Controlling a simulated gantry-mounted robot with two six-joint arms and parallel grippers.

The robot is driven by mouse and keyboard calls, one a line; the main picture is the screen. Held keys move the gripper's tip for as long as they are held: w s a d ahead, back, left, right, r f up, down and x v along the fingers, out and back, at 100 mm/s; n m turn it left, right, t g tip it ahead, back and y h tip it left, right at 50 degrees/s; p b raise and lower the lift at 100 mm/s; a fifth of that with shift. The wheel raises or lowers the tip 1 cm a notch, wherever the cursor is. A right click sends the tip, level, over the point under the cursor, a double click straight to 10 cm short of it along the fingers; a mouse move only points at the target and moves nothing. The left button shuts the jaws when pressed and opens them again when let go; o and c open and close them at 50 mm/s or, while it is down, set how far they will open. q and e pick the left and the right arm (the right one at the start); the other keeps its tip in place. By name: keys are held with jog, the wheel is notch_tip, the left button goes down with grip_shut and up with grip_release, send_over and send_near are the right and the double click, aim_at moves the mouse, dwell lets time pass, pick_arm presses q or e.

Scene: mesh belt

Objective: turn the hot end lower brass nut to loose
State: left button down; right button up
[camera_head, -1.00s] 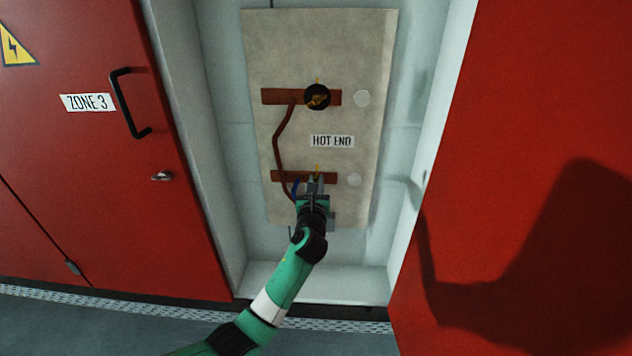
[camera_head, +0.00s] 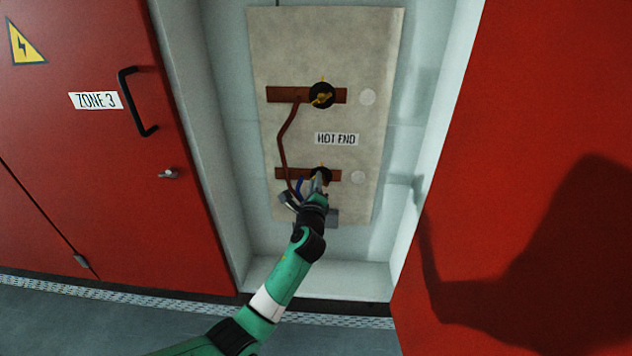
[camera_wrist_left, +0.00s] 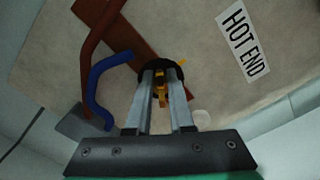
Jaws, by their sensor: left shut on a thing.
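The hot end lower brass nut (camera_wrist_left: 161,92) shows as yellow metal between my left gripper's (camera_wrist_left: 163,75) two fingers, in front of a round black base (camera_wrist_left: 177,68). In the head view my left gripper (camera_head: 321,180) reaches up from below to the lower copper bar (camera_head: 291,174) and mostly covers the nut. The gripper is shut on the nut and rolled relative to the panel. A small yellow mark shows just above the black base. My right gripper is in neither view.
The pale panel (camera_head: 372,50) carries a "HOT END" label (camera_head: 337,139) and an upper brass nut (camera_head: 322,100) on another copper bar. A brown pipe (camera_head: 282,140) and a blue cable (camera_wrist_left: 94,86) run close to the gripper's left. Red doors (camera_head: 90,190) flank the recess.

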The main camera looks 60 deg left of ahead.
pick_arm(q)
jog(key=n+b, duration=0.1)
jog(key=n, duration=0.3)
jog(key=f+n+b, duration=0.1)
jog(key=n+b, duration=0.1)
jog(key=n, duration=0.2)
jog(key=n+b, duration=0.2)
jog(key=n, duration=0.2)
jog(key=shift+w+d+f+n, duration=0.1)
jog(key=shift+d+f+n, duration=0.05)
jog(key=shift+f+n, duration=0.25)
jog(key=shift+r, duration=0.25)
